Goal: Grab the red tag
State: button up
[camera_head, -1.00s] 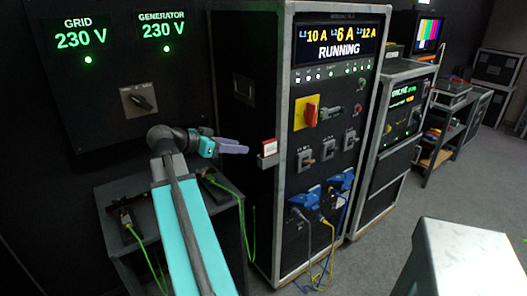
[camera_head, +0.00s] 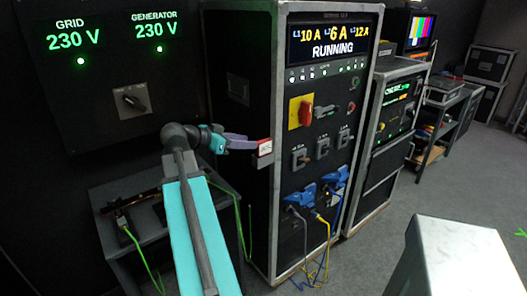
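The red tag (camera_head: 265,146) is a small red piece with a white label. It sits at the front left edge of the tall black rack (camera_head: 255,60), in a small grey holder (camera_head: 262,162). My gripper (camera_head: 254,144), with purple fingers, reaches in from the left. Its fingertips are at the tag's left side and seem to touch or overlap it. I cannot tell whether the fingers are closed on the tag.
The rack front has a red rotary switch (camera_head: 305,112) on yellow and blue plugs (camera_head: 298,199) with cables. A wall panel (camera_head: 95,75) stands at left above a dark table (camera_head: 140,245) with green cables. A grey case (camera_head: 455,262) is at lower right.

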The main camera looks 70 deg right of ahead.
aim_at(264, 143)
jog(key=shift+p+x, duration=0.3)
jog(key=shift+x, duration=1.75)
jog(key=shift+p+x, duration=1.05)
jog(key=shift+x, duration=1.6)
grip_shut()
